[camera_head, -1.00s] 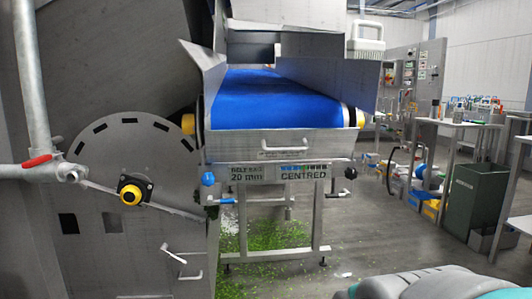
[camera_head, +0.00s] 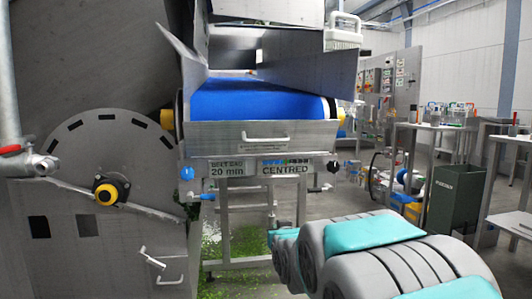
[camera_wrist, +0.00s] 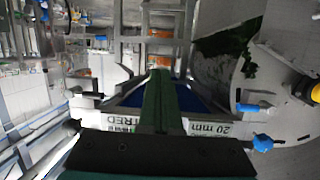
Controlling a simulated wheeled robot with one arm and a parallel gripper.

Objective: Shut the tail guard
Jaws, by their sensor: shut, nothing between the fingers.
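The tail guard (camera_head: 232,136) is a grey metal plate with a white bar handle (camera_head: 265,138) across the end of the blue conveyor belt (camera_head: 253,101). It seems to lean outward, with the belt open to view above it; its exact angle is hard to tell. In the wrist view, my gripper (camera_wrist: 160,75) shows as two dark green fingers pressed together, with nothing between them. It points toward the belt end, and part of the blue belt (camera_wrist: 192,98) shows beside the fingers. The gripper hides much of the guard there. The head view does not show my gripper, only my arm.
A round metal housing (camera_head: 110,140) stands at left. A green bin (camera_head: 456,200) and benches stand at right. Green scraps litter the floor.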

